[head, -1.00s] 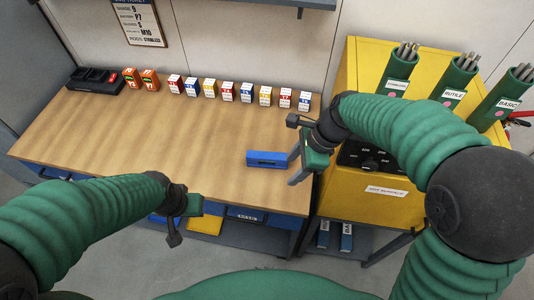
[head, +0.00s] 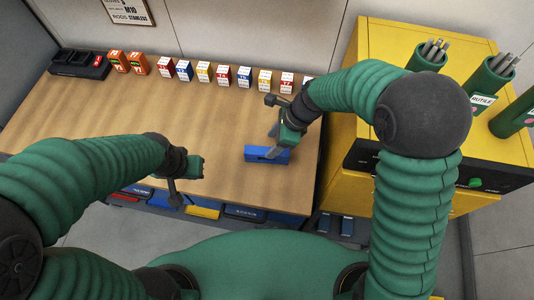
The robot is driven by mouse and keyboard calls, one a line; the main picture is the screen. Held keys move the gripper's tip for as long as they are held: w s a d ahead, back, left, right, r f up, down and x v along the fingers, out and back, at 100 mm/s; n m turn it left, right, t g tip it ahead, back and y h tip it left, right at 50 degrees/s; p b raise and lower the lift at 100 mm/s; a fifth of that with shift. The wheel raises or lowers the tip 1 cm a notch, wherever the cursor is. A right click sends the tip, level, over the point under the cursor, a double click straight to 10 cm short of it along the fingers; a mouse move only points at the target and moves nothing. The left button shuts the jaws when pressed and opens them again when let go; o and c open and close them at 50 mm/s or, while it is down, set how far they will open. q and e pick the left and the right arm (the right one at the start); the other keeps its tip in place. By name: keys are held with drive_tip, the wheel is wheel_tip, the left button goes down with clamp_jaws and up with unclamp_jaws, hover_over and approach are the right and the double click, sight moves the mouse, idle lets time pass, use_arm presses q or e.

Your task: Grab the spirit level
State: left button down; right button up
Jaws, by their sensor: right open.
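The spirit level is a short blue bar (head: 258,157) lying on the wooden bench near its front right part in the head view. My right gripper (head: 274,143) is open and reaches over the bar from the upper right, with its fingers at the bar's right half. I cannot tell whether the fingers touch it. My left gripper (head: 184,188) hangs at the bench's front edge, left of the bar and apart from it. Its fingers are too unclear to tell whether it is open or shut.
The wooden bench (head: 110,125) is clear around the bar. A row of small coloured boxes (head: 203,72), orange packs (head: 127,62) and a black charger (head: 78,63) stand along the back. A yellow welding machine (head: 390,50) with rod tubes (head: 488,82) stands right of the bench.

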drive_tip(key=x, duration=0.6)
drive_tip(key=shift+s+d+f, duration=0.2)
drive_tip(key=shift+s+d, duration=0.05)
drive_tip(key=shift+d, duration=0.05)
drive_tip(key=shift+w+f, duration=0.2)
drive_tip(key=shift+f, duration=0.05)
drive_tip(key=shift+a, duration=0.1)
clamp_jaws()
